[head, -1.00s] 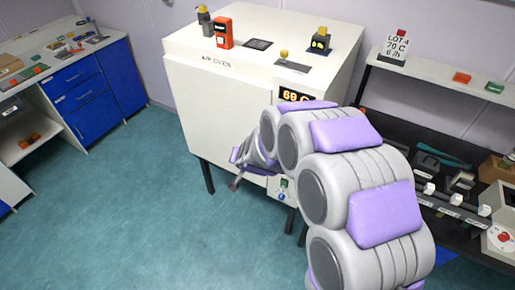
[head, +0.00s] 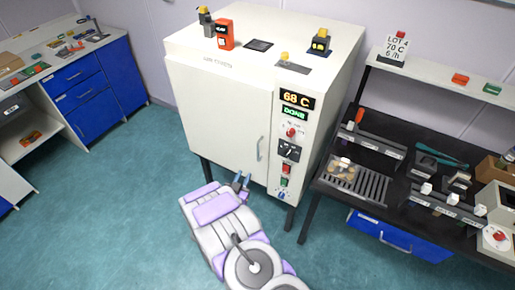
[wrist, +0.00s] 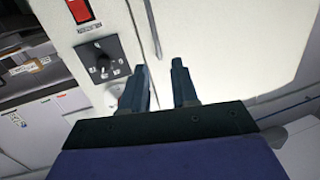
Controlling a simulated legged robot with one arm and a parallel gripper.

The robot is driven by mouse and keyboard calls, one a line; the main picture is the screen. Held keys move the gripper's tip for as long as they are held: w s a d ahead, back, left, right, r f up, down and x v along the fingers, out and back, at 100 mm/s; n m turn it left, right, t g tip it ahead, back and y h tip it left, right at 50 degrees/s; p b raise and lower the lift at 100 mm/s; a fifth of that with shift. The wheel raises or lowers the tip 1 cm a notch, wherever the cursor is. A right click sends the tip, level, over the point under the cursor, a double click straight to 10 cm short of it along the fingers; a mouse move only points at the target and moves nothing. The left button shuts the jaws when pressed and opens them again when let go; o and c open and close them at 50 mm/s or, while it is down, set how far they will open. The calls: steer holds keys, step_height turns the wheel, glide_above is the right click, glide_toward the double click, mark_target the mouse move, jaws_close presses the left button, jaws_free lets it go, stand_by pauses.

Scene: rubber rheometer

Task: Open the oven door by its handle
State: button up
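The white oven (head: 215,110) stands against the back wall. Its front door (head: 212,120) looks shut. The grey vertical handle (head: 260,148) is on the door's right side, beside the control panel. My gripper (head: 241,181) is below and left of the handle in the head view, apart from it. In the wrist view, the two fingers of my gripper (wrist: 160,85) are apart with nothing between them. The door's white face (wrist: 225,40) is ahead of them there. A thin grey strip shows beyond the fingers; I cannot tell whether it is the handle.
The control panel (head: 291,140) carries a display reading 68 C and DONE, with a knob plate (wrist: 102,60) in the wrist view. A dark bench (head: 365,205) with a rack stands close on the right. Blue drawers (head: 85,95) are at left.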

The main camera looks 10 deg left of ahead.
mark_target(258, 149)
steer(key=shift+t, duration=0.5)
steer(key=w+d, duration=0.1)
steer(key=w, duration=0.4)
steer(key=w+d, duration=0.1)
steer(key=w, duration=0.5)
steer(key=w+d, duration=0.1)
steer(key=w, duration=0.4)
steer(key=shift+w+d+b, duration=0.15)
steer(key=shift+b, duration=0.2)
steer(key=shift+c, duration=0.4)
jaws_close()
